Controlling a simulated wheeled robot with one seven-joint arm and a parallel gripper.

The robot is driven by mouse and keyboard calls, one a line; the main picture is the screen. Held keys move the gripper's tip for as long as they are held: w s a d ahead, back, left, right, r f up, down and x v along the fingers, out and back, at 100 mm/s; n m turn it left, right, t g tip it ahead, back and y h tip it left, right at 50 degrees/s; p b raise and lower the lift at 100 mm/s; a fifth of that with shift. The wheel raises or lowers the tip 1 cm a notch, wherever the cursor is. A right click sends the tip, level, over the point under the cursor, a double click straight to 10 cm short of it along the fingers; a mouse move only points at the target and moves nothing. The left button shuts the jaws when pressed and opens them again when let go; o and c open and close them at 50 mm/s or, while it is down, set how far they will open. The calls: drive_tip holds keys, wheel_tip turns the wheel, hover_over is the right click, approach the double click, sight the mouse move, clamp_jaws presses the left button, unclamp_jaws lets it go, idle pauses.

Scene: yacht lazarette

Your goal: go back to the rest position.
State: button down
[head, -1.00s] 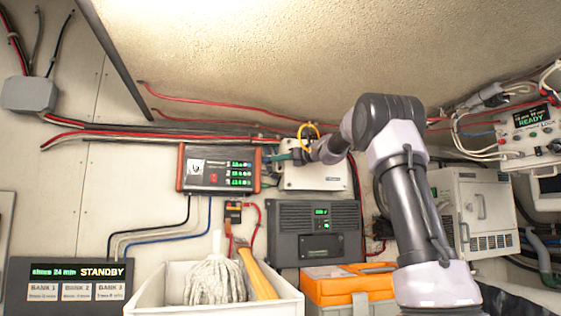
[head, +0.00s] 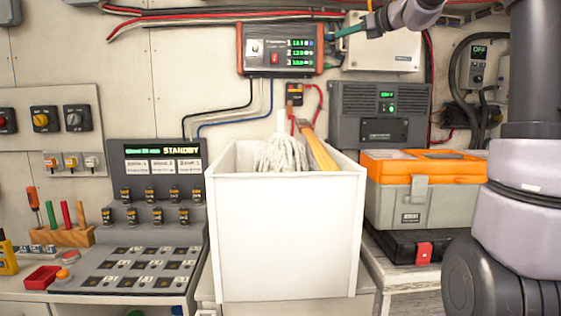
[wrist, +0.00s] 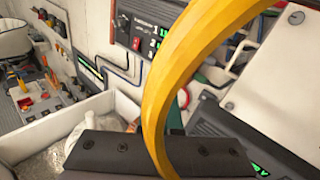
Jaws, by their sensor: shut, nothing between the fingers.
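My gripper (head: 343,32) is at the top of the head view, its teal fingers shut and empty. It appears in front of the wall between the orange-ended display box (head: 280,50) and the white box (head: 385,48); whether it touches either is unclear. In the wrist view, a dark block spans the bottom, and a large yellow loop (wrist: 163,75) crosses in front and hides most of the fingers. My arm runs off the top of the head view and back down its right side.
A white bin (head: 285,235) holds a mop head (head: 283,154) and a yellow handle (head: 320,150). An orange-lidded toolbox (head: 405,190) stands right of it. At left are a standby panel (head: 162,165) and a tool rack (head: 62,237). A dark grey unit (head: 380,110) is on the wall.

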drive_tip(key=s+a+f+n+g+h, duration=0.2)
drive_tip(key=s+f+n, duration=0.45)
drive_tip(key=s, duration=0.35)
drive_tip(key=s+a+f+n+g+h, duration=0.1)
drive_tip(key=s+f+n+g+h, duration=0.1)
drive_tip(key=s+f+n, duration=0.55)
drive_tip(key=s+d+f+n+g+h, duration=0.1)
drive_tip(key=s+d+f+n+h, duration=0.1)
drive_tip(key=s+f+n, duration=0.2)
drive_tip(key=s+d+f+n+g+h, duration=0.1)
drive_tip(key=s+d+f+n+h, duration=0.1)
drive_tip(key=s+f, duration=0.9)
drive_tip(key=s+d+n, duration=0.1)
drive_tip(key=s+n, duration=0.1)
drive_tip(key=shift+s+d+n+h, duration=0.15)
drive_tip(key=shift+d+n+h, duration=0.15)
